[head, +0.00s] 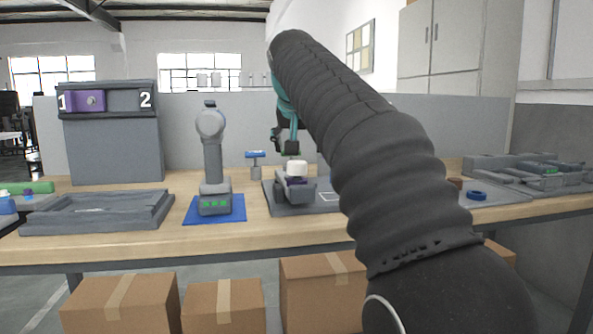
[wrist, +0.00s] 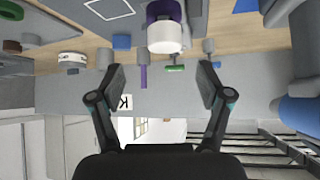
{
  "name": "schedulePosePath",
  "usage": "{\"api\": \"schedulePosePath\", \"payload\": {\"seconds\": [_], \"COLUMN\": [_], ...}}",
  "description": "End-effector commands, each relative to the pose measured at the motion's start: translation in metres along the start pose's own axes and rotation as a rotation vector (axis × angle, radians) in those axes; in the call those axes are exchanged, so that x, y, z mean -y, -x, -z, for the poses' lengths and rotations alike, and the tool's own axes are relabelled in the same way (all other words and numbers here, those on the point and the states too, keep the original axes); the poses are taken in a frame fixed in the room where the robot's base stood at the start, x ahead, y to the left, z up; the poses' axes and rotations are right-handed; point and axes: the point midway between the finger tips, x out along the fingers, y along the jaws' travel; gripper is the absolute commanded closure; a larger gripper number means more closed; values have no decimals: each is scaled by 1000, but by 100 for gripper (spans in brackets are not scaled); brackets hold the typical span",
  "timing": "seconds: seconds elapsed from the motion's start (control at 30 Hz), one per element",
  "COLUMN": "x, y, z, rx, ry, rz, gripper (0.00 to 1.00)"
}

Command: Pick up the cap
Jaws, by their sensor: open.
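The white cap (head: 297,168) sits on top of a grey and purple fixture (head: 296,190) on the bench, just right of centre in the head view. In the wrist view, which looks upside down, the white cap (wrist: 165,38) shows at the top centre, beyond the fingertips, with a purple part against it. My gripper (head: 284,143) is above and slightly left of the cap in the head view. In the wrist view my gripper (wrist: 161,80) has its fingers wide apart with nothing held between them. The cap is apart from the fingers.
A grey device (head: 211,150) stands on a blue mat (head: 240,216) to the left. An empty-looking grey tray (head: 95,213) lies further left. A small blue-topped stand (head: 256,158) is behind the fixture. A blue ring (head: 477,196) lies on the right. My arm hides part of the bench.

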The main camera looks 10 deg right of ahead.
Motion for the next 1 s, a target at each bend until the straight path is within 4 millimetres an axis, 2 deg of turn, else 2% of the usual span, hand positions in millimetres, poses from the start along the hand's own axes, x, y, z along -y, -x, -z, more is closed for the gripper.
{"api": "schedulePosePath", "payload": {"seconds": [0.1, 0.47, 0.73, 1.0], "x": [0, 2, 6, 7], "y": [-18, -39, -75, -80], "z": [-1, 1, 3, 4], "rx": [1, 1, 1, -1], "ry": [0, 1, 0, 1], "rz": [0, 0, 0, 1], "gripper": [22, 22, 22, 22]}}
